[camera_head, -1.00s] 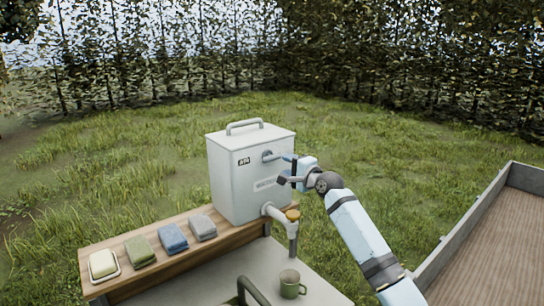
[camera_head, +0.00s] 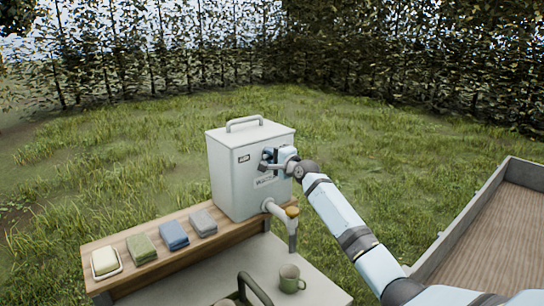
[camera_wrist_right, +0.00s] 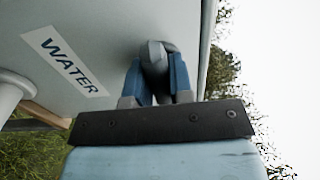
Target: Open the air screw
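The air screw (camera_wrist_right: 156,58) is a grey knob on the upper front of the pale grey water tank (camera_head: 232,185). In the right wrist view it sits between the two blue fingers of my right gripper (camera_wrist_right: 157,80), which press close on both sides of it. In the head view my right gripper (camera_head: 275,157) is at the tank's front and mostly covers the screw. My left gripper is out of view.
Folded cloths (camera_head: 173,236) and a soap dish (camera_head: 105,262) lie on the wooden shelf (camera_head: 225,240). A green mug (camera_head: 290,279) stands below the tap. A trailer bed (camera_head: 495,250) is at right.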

